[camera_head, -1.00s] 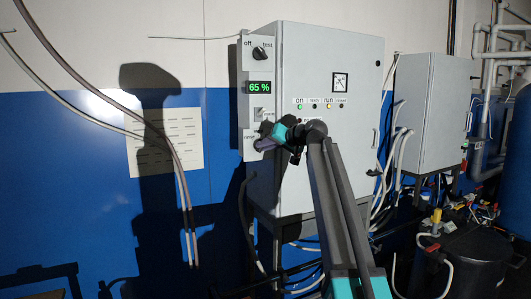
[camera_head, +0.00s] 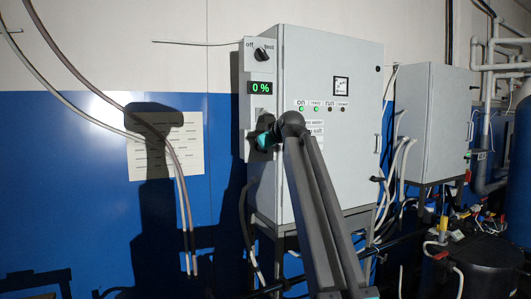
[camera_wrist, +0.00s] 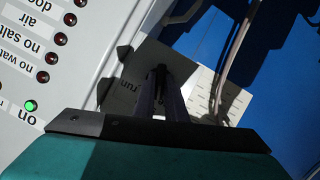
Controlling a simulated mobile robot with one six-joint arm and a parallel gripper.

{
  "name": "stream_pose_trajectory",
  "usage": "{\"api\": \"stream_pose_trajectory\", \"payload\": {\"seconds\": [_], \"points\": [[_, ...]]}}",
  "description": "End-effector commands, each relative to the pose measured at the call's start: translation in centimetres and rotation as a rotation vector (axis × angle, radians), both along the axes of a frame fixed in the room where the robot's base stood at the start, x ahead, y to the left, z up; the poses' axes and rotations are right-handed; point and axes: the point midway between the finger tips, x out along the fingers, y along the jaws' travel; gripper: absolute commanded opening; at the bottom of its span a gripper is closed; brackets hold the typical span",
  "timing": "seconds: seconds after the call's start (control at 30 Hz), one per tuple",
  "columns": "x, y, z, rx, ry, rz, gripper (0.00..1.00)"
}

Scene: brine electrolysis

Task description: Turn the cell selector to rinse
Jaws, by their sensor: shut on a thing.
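The control panel (camera_head: 258,62) is a narrow grey box on the left side of a grey cabinet (camera_head: 350,140). My gripper (camera_head: 258,138) is at the lower end of this panel, and my arm hides much of that spot in the head view. In the wrist view my gripper (camera_wrist: 161,85) is shut on a small dark knob, the cell selector (camera_wrist: 159,71), on a grey plate. The word "run" shows beside it. The fingers cover most of the knob, so I cannot tell its exact pointing.
Above sit an off/test knob (camera_head: 262,54), a green display (camera_head: 261,87) reading 0 % and a small switch (camera_head: 260,115). Cabinet lamps (camera_head: 316,109) show two lit green. Cables (camera_head: 178,170) hang along the left wall. A second cabinet (camera_head: 432,120) stands right.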

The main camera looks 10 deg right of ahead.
Motion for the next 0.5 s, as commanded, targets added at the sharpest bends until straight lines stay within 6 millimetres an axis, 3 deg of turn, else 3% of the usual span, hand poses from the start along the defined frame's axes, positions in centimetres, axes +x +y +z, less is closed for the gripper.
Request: {"api": "stream_pose_trajectory", "payload": {"seconds": [0.5], "points": [[-0.12, 0.17, -0.55, -0.405, -0.128, 0.000, 0.00]]}}
